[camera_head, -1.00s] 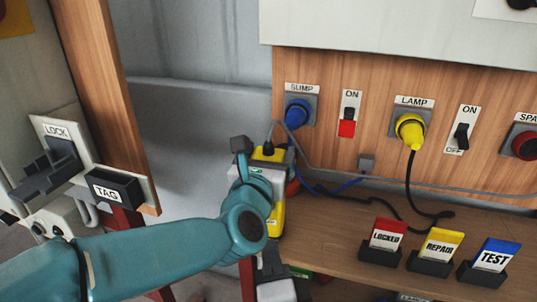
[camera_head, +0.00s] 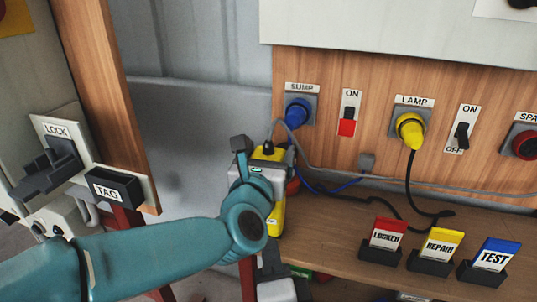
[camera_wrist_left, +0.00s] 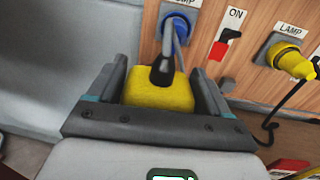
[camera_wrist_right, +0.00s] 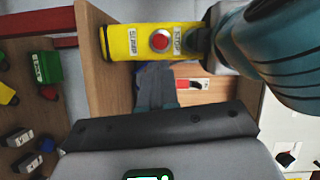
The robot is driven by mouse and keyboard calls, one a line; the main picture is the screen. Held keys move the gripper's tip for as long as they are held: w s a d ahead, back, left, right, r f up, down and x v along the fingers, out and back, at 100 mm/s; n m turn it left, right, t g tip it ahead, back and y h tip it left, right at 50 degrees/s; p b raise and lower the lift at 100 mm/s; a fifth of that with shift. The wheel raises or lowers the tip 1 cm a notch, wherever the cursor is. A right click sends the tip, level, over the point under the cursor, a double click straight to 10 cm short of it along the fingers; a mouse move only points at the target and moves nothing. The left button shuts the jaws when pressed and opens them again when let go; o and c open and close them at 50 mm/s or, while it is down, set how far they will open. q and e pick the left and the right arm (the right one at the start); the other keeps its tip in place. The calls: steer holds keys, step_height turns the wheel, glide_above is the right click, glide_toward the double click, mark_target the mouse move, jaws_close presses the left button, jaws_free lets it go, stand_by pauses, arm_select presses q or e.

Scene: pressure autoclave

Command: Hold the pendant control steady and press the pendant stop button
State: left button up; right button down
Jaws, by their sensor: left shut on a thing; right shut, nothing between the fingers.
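The yellow pendant control (camera_head: 278,218) hangs upright at the left end of the wooden shelf, partly hidden by my left arm. My left gripper (camera_head: 262,152) is shut on its upper end, and the left wrist view shows a jaw on each side of the yellow top (camera_wrist_left: 160,90), with a black cable gland between them. In the right wrist view, the pendant has a SUMP label, a red stop button (camera_wrist_right: 160,41) and a STOP label. My right gripper (camera_wrist_right: 156,78) is shut and empty, its tips just below the button in that view. I cannot tell whether they touch the pendant.
A wooden panel holds the blue SUMP plug (camera_head: 297,112), the yellow LAMP plug (camera_head: 410,127) and switches. LOCKED (camera_head: 387,235), REPAIR (camera_head: 443,244) and TEST (camera_head: 494,255) cards stand on the shelf. A wooden post (camera_head: 108,90) rises at left. Cables loop behind the pendant.

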steer(key=a+n+g+y, duration=0.1)
steer(key=n+y, duration=0.1)
steer(key=n, duration=0.2)
steer(key=s+a+n+g+y, duration=0.1)
steer(key=n+y, duration=0.1)
steer(key=n, duration=0.3)
steer(key=a+n+g+y, duration=0.1)
steer(key=n+y, duration=0.1)
steer(key=n, duration=0.3)
steer(key=shift+s+a+f+y, duration=0.2)
steer(key=shift+f+y, duration=0.1)
steer(key=shift+y, duration=0.1)
steer(key=shift+w, duration=0.1)
steer(key=w+d, duration=0.2)
steer(key=w, duration=0.6)
steer(key=shift+w, duration=0.3)
stand_by(0.9)
